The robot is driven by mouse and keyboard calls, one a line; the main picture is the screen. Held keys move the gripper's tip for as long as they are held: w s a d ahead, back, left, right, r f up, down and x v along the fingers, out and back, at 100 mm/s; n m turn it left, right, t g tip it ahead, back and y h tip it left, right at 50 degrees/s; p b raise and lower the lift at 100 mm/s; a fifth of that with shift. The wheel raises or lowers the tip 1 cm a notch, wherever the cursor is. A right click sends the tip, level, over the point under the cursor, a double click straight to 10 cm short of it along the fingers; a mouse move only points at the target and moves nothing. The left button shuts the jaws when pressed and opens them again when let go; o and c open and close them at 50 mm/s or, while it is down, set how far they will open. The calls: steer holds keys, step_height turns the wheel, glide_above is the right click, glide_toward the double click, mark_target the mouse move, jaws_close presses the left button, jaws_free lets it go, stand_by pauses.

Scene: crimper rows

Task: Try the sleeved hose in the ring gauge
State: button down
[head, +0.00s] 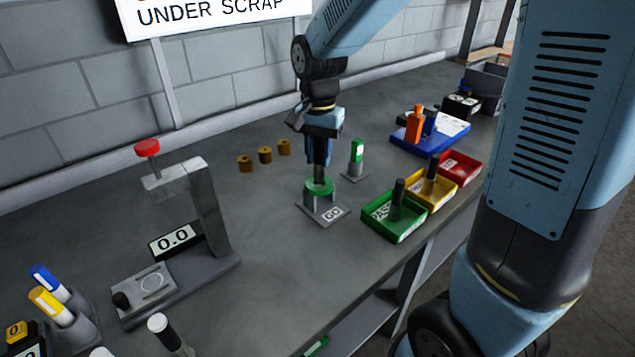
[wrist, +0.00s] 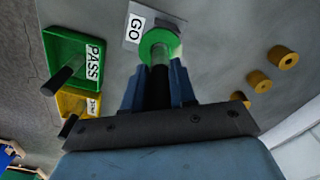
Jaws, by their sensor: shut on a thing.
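My gripper (head: 318,157) points straight down with its blue fingers shut on a dark upright hose (head: 320,173). The hose also shows between the fingers in the wrist view (wrist: 157,88). The hose's lower end is at the green ring of the ring gauge (head: 318,192), whose grey base plate is marked GO. In the wrist view the green ring (wrist: 172,42) lies just beyond the fingertips, lined up with the hose. A pale grey part shows inside the ring. I cannot tell how deep the hose sits in it.
A green-topped post (head: 357,153) stands close right of the gauge. The green PASS tray (head: 380,228) and yellow tray (head: 432,203) each hold a dark hose; a red tray (head: 463,167) is beyond. Several brass sleeves (head: 264,155) stand behind left. A 0.0 readout stand (head: 208,215) is left.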

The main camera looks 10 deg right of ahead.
mark_target(319, 138)
steer(key=shift+r, duration=2.1)
